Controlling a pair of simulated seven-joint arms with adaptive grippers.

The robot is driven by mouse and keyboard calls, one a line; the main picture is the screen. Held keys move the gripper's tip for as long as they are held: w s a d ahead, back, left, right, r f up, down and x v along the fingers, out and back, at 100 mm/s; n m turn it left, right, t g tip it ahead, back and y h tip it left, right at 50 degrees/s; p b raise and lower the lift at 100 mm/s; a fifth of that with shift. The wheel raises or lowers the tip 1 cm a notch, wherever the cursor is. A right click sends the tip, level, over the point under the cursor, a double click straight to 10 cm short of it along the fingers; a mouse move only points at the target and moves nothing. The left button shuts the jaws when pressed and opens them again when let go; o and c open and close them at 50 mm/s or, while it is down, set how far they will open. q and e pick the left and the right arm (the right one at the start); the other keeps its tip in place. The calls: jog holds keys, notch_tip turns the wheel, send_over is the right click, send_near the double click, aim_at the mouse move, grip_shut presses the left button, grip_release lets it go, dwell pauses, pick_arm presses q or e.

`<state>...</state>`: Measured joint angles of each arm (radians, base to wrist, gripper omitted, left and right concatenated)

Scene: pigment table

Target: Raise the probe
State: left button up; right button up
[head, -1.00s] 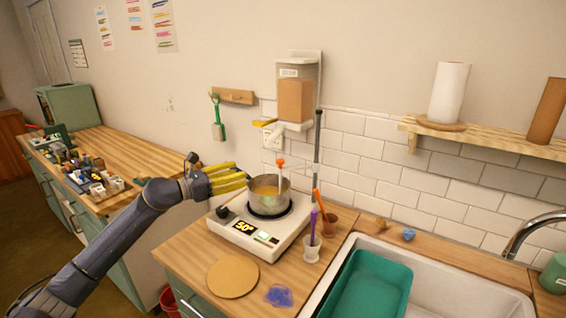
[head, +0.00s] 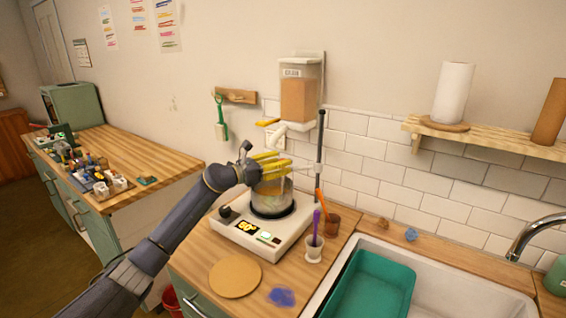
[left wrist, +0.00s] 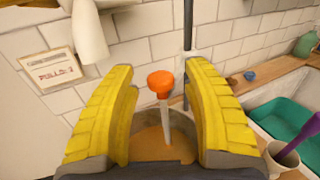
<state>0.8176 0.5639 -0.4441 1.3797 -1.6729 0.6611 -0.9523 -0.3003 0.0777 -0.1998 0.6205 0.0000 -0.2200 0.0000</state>
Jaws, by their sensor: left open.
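The probe has an orange knob (left wrist: 161,80) and a pale thin shaft (left wrist: 166,115) and stands in the pot. In the left wrist view it lies between the two yellow fingers of my left gripper (left wrist: 160,95), which are apart and not closed on it. In the head view my left gripper (head: 272,166) is over the pot (head: 270,200) and hides the probe. The pot holds an orange-brown liquid (left wrist: 150,148) and sits on a white hot plate (head: 262,234) with a lit yellow display. My right gripper does not show.
A dark vertical rod (head: 319,150) stands behind the hot plate. A dispenser (head: 299,95) hangs on the wall above. A white cup with a purple tool (head: 315,245) and a brown cup (head: 333,224) stand right, before the sink with a teal tub (head: 370,290).

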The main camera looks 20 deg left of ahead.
pick_arm(q)
jog(key=shift+w+d, duration=0.3)
jog(key=shift+w, duration=0.05)
grip_shut()
dwell(0.3)
